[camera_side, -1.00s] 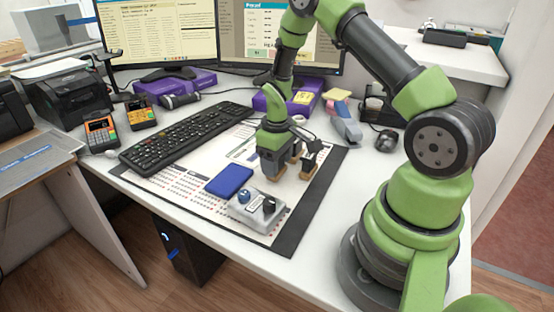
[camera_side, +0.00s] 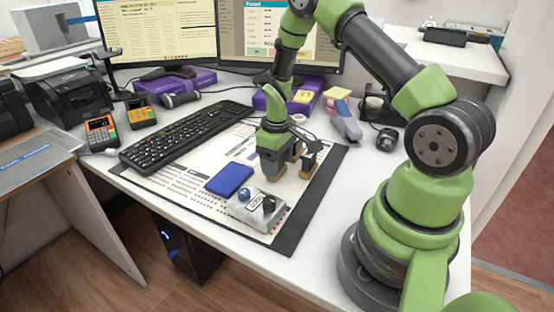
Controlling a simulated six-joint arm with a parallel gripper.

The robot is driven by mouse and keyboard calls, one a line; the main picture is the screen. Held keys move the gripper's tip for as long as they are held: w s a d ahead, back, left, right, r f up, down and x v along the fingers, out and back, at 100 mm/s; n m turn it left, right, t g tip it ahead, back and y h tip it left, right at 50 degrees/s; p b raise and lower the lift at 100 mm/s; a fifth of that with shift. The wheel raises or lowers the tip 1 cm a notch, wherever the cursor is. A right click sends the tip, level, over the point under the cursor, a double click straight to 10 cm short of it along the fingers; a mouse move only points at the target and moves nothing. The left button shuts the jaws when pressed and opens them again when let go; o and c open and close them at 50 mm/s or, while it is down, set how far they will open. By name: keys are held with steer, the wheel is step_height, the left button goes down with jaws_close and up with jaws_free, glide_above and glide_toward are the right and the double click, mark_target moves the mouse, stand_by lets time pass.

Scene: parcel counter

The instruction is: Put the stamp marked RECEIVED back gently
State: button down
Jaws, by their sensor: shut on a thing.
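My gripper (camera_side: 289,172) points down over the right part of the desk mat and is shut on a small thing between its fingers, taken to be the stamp. The fingers hide most of it, and no RECEIVED marking is readable. A grey stamp holder (camera_side: 247,217) sits in front of the gripper, near the mat's front edge. A blue-knobbed piece (camera_side: 243,194) and a dark piece (camera_side: 268,204) stand on the holder. A blue ink pad (camera_side: 229,179) lies flat to the left of the gripper. I cannot tell whether the held thing touches the mat.
A black keyboard (camera_side: 185,136) lies behind and left of the pad. Two card terminals (camera_side: 101,133) stand farther left. A grey tape dispenser (camera_side: 346,125) and a dark cup (camera_side: 373,107) stand behind and right. The mat's dark right border (camera_side: 316,203) is bare.

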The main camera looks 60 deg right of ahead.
steer(key=shift+f, duration=0.1)
steer(key=shift+c, duration=0.9)
jaws_free()
step_height(320, 180, up, 10)
steer(key=shift+f, duration=0.2)
steer(key=s+a+r+m+t, duration=0.15)
steer(key=a+r, duration=0.25)
steer(key=r, duration=0.5)
steer(key=s+a+r+m+t+y, duration=0.2)
steer(key=s+a+r+t, duration=0.3)
steer(key=s+a+r, duration=0.5)
steer(key=s+a, duration=0.1)
steer(key=s, duration=0.2)
steer(key=shift+s+t, duration=0.35)
